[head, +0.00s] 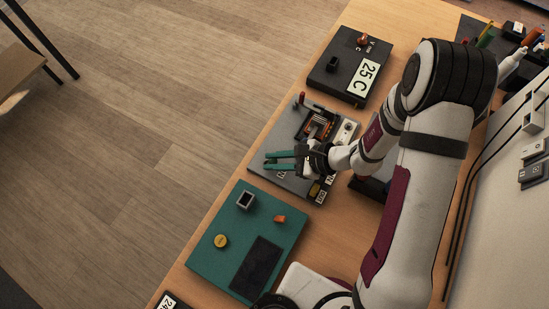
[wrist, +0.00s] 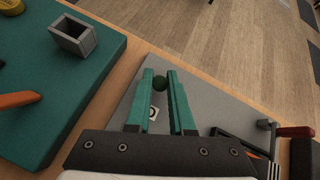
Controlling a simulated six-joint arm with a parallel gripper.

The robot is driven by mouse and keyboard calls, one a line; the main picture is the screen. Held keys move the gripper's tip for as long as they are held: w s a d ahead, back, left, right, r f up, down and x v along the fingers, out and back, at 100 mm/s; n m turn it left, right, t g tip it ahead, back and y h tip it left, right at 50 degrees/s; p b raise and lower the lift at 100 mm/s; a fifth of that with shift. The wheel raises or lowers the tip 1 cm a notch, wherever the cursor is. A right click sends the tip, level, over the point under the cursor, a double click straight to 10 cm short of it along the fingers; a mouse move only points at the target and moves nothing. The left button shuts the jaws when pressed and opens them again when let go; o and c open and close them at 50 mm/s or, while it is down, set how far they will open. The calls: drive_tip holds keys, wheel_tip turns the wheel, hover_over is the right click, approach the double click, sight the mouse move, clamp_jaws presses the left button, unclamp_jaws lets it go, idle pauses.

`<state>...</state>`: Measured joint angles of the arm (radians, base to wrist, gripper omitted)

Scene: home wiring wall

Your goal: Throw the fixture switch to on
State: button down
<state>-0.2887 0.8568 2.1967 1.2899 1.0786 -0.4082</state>
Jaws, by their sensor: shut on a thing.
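My gripper (head: 266,161) reaches over the left edge of a grey board (head: 282,141) in the head view. In the wrist view its two green fingers (wrist: 160,78) are shut on a dark round knob (wrist: 160,83) at their tips. The knob looks like the handle of a switch, but its stem and base are hidden. A small white label (wrist: 153,113) with a dark mark lies on the board between the fingers. I cannot tell from these frames which position the switch is in.
A green board (head: 205,262) with a grey square socket (head: 246,200) lies nearer. A black board with a "25 C" display (head: 365,78) lies beyond. A red-handled lever (wrist: 295,131) rises from the grey board. Wooden floor is open at the left.

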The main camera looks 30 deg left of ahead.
drive_tip(key=c, duration=0.8)
unclamp_jaws()
drive_tip(key=v, duration=1.5)
drive_tip(key=shift+d+r, duration=0.25)
drive_tip(key=shift+d, duration=0.05)
drive_tip(key=s+d+r+n+h, duration=0.2)
drive_tip(key=s+d+r+h, duration=0.1)
drive_tip(key=s, duration=0.2)
drive_tip(key=s+d+r+n+t+h, duration=0.1)
drive_tip(key=s+d+r+n+h, duration=0.1)
drive_tip(key=s+d+r+n, duration=0.1)
drive_tip(key=s+d+r+n+t+h, duration=0.1)
drive_tip(key=s+d+r+n+h, duration=0.1)
drive_tip(key=s, duration=0.4)
drive_tip(key=shift+s+d+r+h, duration=0.2)
drive_tip(key=shift+d+r+h, duration=0.2)
drive_tip(key=shift+d+r, duration=0.2)
drive_tip(key=shift+s+d+r+h, duration=0.2)
drive_tip(key=shift+d+r+h, duration=0.25)
drive_tip(key=shift+d, duration=0.15)
